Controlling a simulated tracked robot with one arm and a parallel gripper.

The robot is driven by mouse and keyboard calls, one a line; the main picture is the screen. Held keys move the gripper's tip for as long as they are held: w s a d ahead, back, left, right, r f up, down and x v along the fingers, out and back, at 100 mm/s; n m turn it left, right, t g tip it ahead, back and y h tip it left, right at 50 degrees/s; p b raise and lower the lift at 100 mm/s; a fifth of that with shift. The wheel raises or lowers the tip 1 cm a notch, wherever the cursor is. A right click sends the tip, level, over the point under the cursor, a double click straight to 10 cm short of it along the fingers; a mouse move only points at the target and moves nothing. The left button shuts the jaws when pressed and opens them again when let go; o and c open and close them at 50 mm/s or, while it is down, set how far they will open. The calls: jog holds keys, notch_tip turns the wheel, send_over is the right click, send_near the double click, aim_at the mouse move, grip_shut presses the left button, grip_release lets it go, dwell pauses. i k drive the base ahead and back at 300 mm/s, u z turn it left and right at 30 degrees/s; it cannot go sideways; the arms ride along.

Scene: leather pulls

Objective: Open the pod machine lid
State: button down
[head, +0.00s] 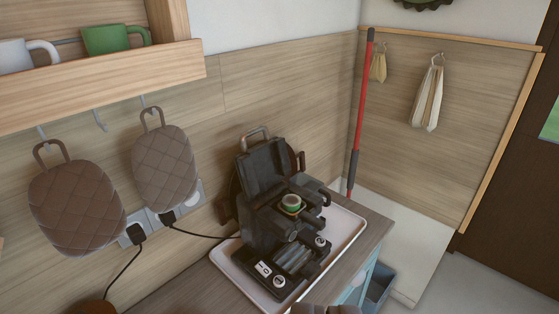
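The black pod machine (262,222) stands on a pale tray on the counter, in the middle of the head view. Its lid (264,165) is raised and leans back, with a metal loop handle (254,133) at its top edge. A round pod with a green rim (291,203) shows in the exposed top of the machine. Two brown rounded shapes at the bottom edge appear to be the tips of my gripper (326,309). They are mostly cut off, and lie below and in front of the machine, apart from the lid.
The pale tray (345,228) rests near the right end of the wooden counter (376,228). Quilted mitts (165,168) hang at the left under a shelf (100,83) with mugs. A red pole (361,105) stands behind the counter. A blue bin (380,288) is on the floor.

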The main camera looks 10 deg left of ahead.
aim_at(260, 168)
jog(key=u, duration=0.1)
jog(key=k, duration=0.35)
jog(key=z, duration=0.85)
jog(key=i, duration=2.35)
jog(key=u, duration=0.4)
